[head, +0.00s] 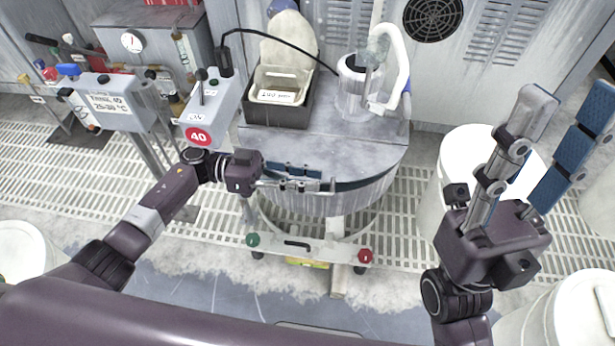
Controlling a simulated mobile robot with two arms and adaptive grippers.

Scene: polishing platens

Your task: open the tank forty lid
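Tank forty is the round grey tank (320,203) in the middle of the head view, beside a red round sign marked 40 (198,137). Its flat grey lid (330,153) lies level on top, with a dark edge at the front. My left gripper (325,181) lies across the front edge of the lid, with its fingers pointing right. I cannot tell whether it touches the lid or holds anything, and its fingers overlap in view. My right gripper (563,112) is raised at the right, open and empty, its fingers wide apart.
A dark tray with a cream container (282,95) and a white-handled device (354,84) are at the back of the tank top. A control box (112,103) stands left. White drums (470,150) stand right. A bar with green and red knobs (310,249) is below the tank's front.

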